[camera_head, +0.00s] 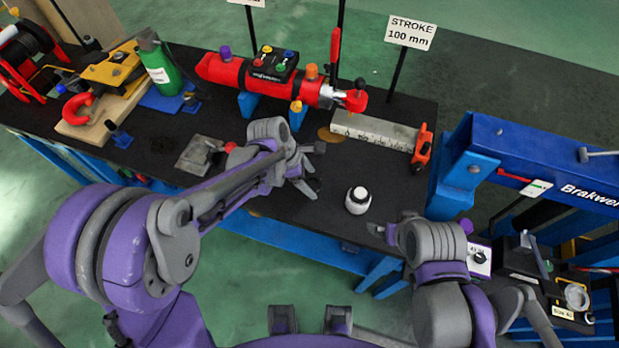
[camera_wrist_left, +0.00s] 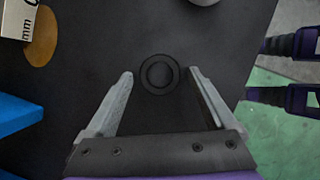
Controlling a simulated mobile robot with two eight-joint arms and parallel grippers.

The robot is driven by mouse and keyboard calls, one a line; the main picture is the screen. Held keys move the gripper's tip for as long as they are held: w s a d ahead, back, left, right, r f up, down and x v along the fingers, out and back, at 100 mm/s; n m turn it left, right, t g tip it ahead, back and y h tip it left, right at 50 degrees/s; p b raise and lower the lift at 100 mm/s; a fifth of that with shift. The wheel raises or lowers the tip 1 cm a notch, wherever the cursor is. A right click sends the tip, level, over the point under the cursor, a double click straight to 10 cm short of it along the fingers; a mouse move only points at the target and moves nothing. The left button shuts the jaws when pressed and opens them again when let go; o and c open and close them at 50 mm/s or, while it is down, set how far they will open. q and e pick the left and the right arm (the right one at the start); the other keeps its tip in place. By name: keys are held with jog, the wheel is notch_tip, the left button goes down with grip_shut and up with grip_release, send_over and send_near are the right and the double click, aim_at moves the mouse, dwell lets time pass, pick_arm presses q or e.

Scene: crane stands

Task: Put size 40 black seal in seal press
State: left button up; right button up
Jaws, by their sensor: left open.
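The black seal (camera_wrist_left: 158,74) is a dark ring lying flat on the black tabletop in the left wrist view. It is hard to make out on the black table in the head view. My left gripper (camera_head: 315,170) is open over the table; in the left wrist view its fingers (camera_wrist_left: 162,98) stand on either side of the seal, with nothing gripped. My right gripper (camera_head: 380,230) is partly hidden by its own arm near the table's front right edge. A small black device (camera_head: 545,275) with a "Size 40" label sits at the far right; I cannot tell whether it is the seal press.
Behind are a red cylinder (camera_head: 225,72), a metal ruler block (camera_head: 375,130) and a green bottle (camera_head: 163,72). A blue press frame (camera_head: 540,160) rises at right.

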pick_arm(q)
jog(key=shift+a+r, duration=0.1)
jog(key=shift+r, duration=0.4)
jog(key=p+v, duration=0.1)
jog(key=v, duration=1)
jog(key=shift+r, duration=0.15)
